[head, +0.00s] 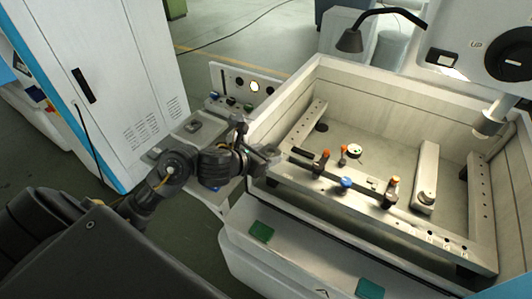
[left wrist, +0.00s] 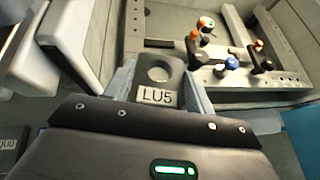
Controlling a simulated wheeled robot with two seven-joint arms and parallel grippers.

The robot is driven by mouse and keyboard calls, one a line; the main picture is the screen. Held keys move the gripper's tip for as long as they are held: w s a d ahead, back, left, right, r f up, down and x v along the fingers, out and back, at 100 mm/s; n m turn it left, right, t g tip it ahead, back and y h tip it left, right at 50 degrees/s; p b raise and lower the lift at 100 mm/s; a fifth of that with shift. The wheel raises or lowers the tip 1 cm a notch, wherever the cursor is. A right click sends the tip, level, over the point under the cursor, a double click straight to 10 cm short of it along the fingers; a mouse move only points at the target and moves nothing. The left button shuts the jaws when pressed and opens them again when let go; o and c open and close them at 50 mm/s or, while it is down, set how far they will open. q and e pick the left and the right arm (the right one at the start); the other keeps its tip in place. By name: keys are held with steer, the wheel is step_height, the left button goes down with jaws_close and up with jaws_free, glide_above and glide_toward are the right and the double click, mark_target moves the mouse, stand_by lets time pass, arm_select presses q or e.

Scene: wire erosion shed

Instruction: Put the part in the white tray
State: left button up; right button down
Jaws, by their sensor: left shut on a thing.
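The part is small and mostly hidden there. White tray-like surfaces (left wrist: 84,42) show at the left of the left wrist view; I cannot tell for certain which is the white tray. My right gripper is not in view.
The machine tank (head: 400,105) has a clamping frame with orange-topped clamps (head: 322,160) and a blue knob (head: 346,184) right of my gripper. A black lamp (head: 350,40) hangs over the back rim. A white cabinet (head: 110,70) stands at left. Green pads (head: 261,231) lie on the front ledge.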

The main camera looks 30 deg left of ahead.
arm_select(q)
steer(key=shift+d, duration=0.1)
steer(key=s+d+f+m+g+h+b, duration=0.4)
steer(key=s+d+f+m+h+b, duration=0.1)
steer(key=b, duration=0.7)
step_height(320, 180, down, 3)
steer(key=s+m+h, duration=0.1)
steer(key=m+h, duration=0.1)
steer(key=m, duration=0.1)
steer(key=shift+s+f+m+g, duration=0.2)
steer(key=shift+m+g, duration=0.1)
steer(key=shift+g, duration=0.1)
